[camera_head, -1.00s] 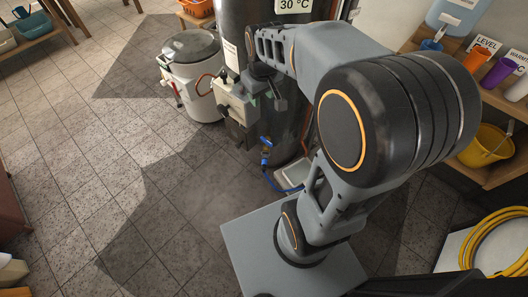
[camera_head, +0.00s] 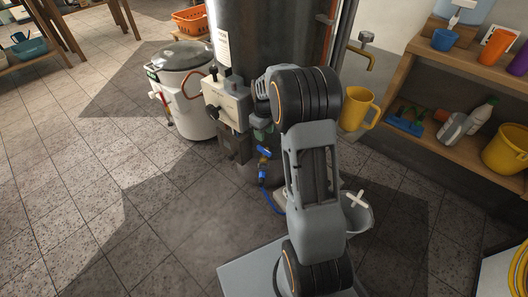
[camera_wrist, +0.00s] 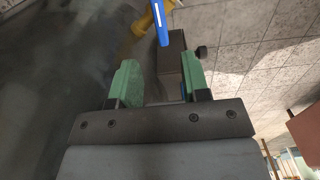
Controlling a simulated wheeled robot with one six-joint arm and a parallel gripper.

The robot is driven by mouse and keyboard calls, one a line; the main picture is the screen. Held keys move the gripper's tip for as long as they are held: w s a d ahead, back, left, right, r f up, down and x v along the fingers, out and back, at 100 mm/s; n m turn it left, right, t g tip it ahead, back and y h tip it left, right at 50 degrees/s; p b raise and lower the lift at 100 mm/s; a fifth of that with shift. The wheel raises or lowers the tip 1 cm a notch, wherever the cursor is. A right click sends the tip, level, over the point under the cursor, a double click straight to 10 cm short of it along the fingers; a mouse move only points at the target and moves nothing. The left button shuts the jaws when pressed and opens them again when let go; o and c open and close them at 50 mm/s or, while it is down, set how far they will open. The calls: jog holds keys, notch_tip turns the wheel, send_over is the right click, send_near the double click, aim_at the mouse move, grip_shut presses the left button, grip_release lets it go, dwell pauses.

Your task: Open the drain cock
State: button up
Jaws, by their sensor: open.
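The drain cock (camera_head: 264,153) is low on the front of the large dark tank, with a blue handle. In the wrist view its blue handle (camera_wrist: 160,22) and yellow-brass body (camera_wrist: 143,20) show at the top, beyond my fingertips. My gripper (camera_wrist: 160,62) is open, with green fingers apart and nothing held. The handle appears ahead of the gap, not clearly between the fingers. In the head view my gripper (camera_head: 265,134) is mostly hidden by my arm, just above the cock.
A dark box (camera_wrist: 172,62) shows behind the finger gap. Grey control boxes (camera_head: 228,102) project from the tank (camera_head: 265,35). A blue hose (camera_head: 272,202) hangs below the cock. A white bucket (camera_head: 357,213) and yellow jug (camera_head: 358,108) are right of my arm.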

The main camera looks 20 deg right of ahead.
aim_at(264, 149)
notch_tip(264, 149, down, 9)
jog(key=b, duration=0.3)
grip_shut()
dwell(0.5)
